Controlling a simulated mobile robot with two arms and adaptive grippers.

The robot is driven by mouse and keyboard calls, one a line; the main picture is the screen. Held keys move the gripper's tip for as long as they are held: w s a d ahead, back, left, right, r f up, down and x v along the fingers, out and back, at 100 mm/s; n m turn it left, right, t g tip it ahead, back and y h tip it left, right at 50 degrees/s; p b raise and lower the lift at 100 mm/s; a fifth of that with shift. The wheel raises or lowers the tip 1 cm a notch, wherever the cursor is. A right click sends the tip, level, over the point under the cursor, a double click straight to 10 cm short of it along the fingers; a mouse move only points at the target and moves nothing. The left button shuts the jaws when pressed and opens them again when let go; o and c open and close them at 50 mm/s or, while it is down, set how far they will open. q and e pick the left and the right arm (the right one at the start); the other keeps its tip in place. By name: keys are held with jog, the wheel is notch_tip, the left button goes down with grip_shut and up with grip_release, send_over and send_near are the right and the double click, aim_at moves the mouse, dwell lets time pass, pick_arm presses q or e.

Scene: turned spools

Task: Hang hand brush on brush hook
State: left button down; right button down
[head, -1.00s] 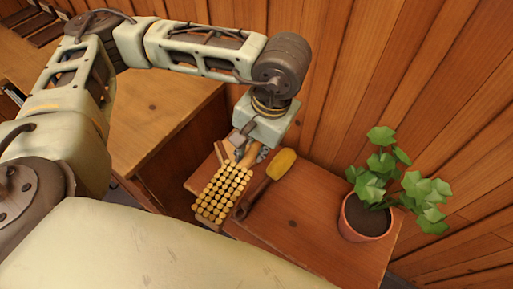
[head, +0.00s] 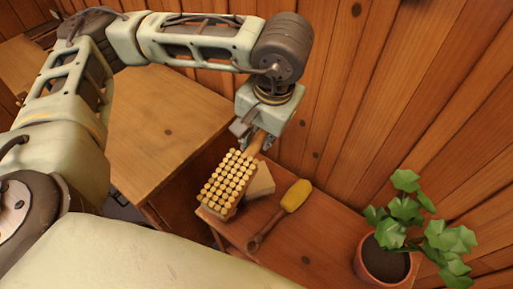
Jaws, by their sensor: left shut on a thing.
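The hand brush (head: 229,182) has a wooden block with rows of pale yellow bristle tufts, which face my camera. My left gripper (head: 260,140) is shut on its wooden handle (head: 256,146), and the bristle end points down and left in the picture. The brush appears held above the left end of the small wooden table. The gripper's fingers are partly hidden by its own body. I cannot make out a brush hook in this view. My right gripper is not in view.
On the small wooden table (head: 313,238) lie a yellow-headed tool (head: 296,195) with a wooden handle and a tan block (head: 261,180) behind the brush. A potted plant (head: 383,262) stands at the right. A plank wall (head: 370,100) rises behind; a larger wooden surface (head: 160,135) is at left.

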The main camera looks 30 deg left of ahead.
pick_arm(q)
jog(key=w+a+r+t+p, duration=0.2)
jog(key=w+r+t+p, duration=0.1)
jog(key=r, duration=1)
jog(key=w+a+r+t+p, duration=0.2)
jog(key=w+r+t+p, duration=0.15)
jog(key=r, duration=0.95)
jog(key=s+a+r+t+h+p, duration=0.1)
jog(key=s+a+r+t+p, duration=0.15)
jog(key=r, duration=1.05)
jog(key=s+a+r+t+p, duration=0.2)
jog(key=r+t, duration=0.1)
jog(key=r, duration=0.9)
jog(key=w+d, duration=0.1)
jog(key=w, duration=0.7)
jog(key=shift+f+p, duration=0.25)
jog(key=shift+p, duration=0.05)
jog(key=shift+w, duration=0.2)
